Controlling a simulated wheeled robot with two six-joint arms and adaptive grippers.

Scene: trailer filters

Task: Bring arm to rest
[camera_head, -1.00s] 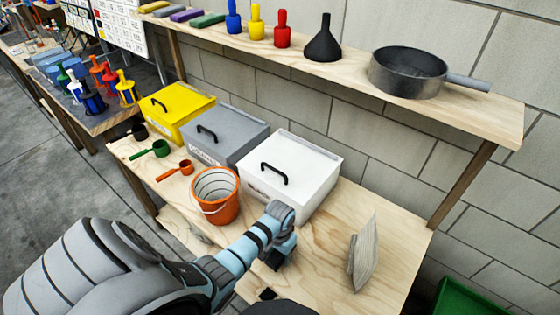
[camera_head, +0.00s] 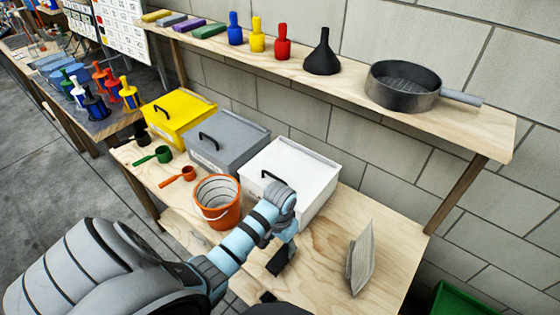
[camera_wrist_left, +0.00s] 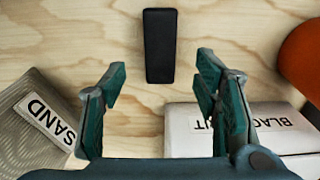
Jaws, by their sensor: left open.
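My left arm reaches in from the lower left in the head view. Its gripper (camera_head: 279,262) is over the wooden bench (camera_head: 325,250), in front of the white box (camera_head: 310,180) and right of the orange bucket (camera_head: 217,216). In the left wrist view the two fingers (camera_wrist_left: 161,75) stand apart with nothing between them but bench surface and a black block (camera_wrist_left: 160,45) lying below. The white box (camera_wrist_left: 190,130) and a grey bag marked SAND (camera_wrist_left: 30,115) show beside the fingers. My right gripper is not in view.
The grey bag (camera_head: 359,258) stands on the bench at right. Grey (camera_head: 228,140) and yellow (camera_head: 178,115) boxes and small scoops (camera_head: 152,156) are at left. A shelf (camera_head: 480,125) above holds a pan (camera_head: 402,88), funnel (camera_head: 322,55) and bottles. Bench between arm and bag is clear.

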